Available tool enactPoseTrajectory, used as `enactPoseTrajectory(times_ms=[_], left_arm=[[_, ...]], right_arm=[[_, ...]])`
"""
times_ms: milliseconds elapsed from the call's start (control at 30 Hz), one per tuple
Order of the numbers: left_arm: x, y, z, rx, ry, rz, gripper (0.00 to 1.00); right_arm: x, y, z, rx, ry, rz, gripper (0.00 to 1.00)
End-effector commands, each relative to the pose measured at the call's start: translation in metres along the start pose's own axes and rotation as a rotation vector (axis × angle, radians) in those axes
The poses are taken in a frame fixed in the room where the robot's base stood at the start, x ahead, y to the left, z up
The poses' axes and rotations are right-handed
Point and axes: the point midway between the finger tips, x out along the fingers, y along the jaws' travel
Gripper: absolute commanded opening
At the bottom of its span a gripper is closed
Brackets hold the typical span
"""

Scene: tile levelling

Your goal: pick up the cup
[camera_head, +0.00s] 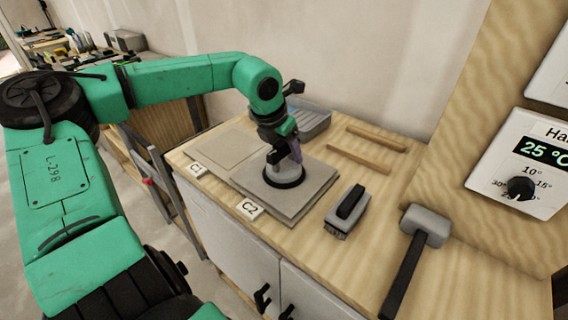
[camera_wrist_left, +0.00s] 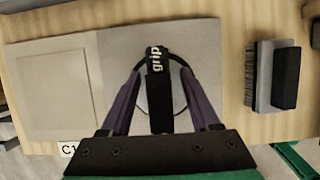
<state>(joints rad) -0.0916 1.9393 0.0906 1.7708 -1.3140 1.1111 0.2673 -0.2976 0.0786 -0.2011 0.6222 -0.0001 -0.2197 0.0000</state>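The suction cup (camera_head: 285,180) has a grey body and a black ring base, and stands on a grey tile (camera_head: 305,201) near the C2 label (camera_head: 250,208). In the left wrist view its black handle marked "grip" (camera_wrist_left: 157,95) lies between the fingers. My left gripper (camera_head: 286,153) is directly above the cup; in the wrist view its two purple fingers (camera_wrist_left: 161,72) are spread on either side of the handle, with visible gaps. The gripper partly hides the cup's top in the head view. My right gripper is in neither view.
Another tile (camera_head: 221,147) lies left, by the C1 label (camera_head: 196,170). A brush (camera_head: 347,211) and a mallet (camera_head: 416,247) lie to the right. Two wooden strips (camera_head: 360,158) and a grey tray (camera_head: 312,122) are behind. A wooden panel with a thermostat (camera_head: 520,170) rises at the right.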

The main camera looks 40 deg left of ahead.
Motion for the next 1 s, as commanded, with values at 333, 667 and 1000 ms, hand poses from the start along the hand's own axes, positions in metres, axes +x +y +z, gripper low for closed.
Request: enactPoseTrajectory(times_ms=[333,667,1000], left_arm=[[-0.001,0.000,0.001,0.000,-0.002,0.000,0.00],[-0.015,0.000,0.007,0.000,-0.003,0.002,0.00],[-0.116,0.000,0.049,0.000,-0.005,0.005,0.00]], right_arm=[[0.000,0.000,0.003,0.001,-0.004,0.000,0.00],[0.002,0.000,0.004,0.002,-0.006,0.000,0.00],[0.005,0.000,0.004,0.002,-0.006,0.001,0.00]])
